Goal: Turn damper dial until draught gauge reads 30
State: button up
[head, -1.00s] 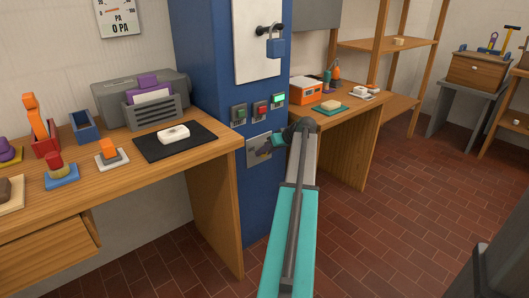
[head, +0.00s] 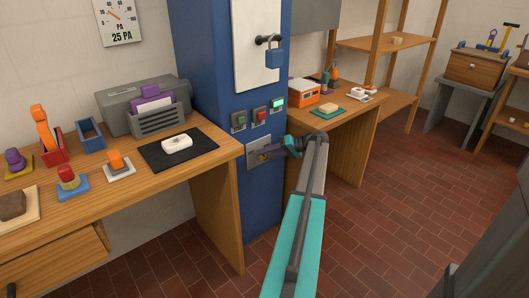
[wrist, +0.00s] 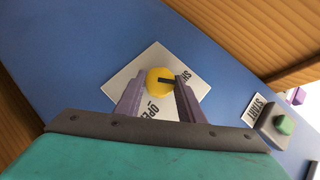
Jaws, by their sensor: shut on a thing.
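The damper dial (wrist: 158,83) is a yellow round knob with a dark pointer mark, on a pale plate (wrist: 128,86) lettered "OPEN" and "SHUT", in the wrist view. My gripper (wrist: 160,82) is shut on the dial, one purple finger on each side. In the head view the plate (head: 251,155) is on the blue column below the buttons, and my gripper (head: 272,152) reaches it from the right and hides most of the dial. The draught gauge (head: 119,20) on the back wall reads 25 PA; its top edge is cut off.
Green and red buttons (head: 260,115) sit just above the plate. A START button (wrist: 284,124) shows at the right in the wrist view. A wooden bench (head: 213,165) stands left of the column, with another table (head: 352,130) to the right.

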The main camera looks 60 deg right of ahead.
jog(key=shift+w+r+y, duration=0.1)
jog(key=shift+w+y, duration=0.2)
dwell(0.4)
jog(key=o, duration=0.9)
jog(key=shift+o, duration=0.7)
jog(key=shift+s, duration=0.1)
jog(key=shift+s+d, duration=0.1)
jog(key=shift+s, duration=0.05)
jog(key=p+v, duration=0.2)
jog(key=v, duration=1.1)
jog(key=shift+s, duration=0.3)
jog(key=shift+s+d+f, duration=0.1)
jog(key=shift+f, duration=0.1)
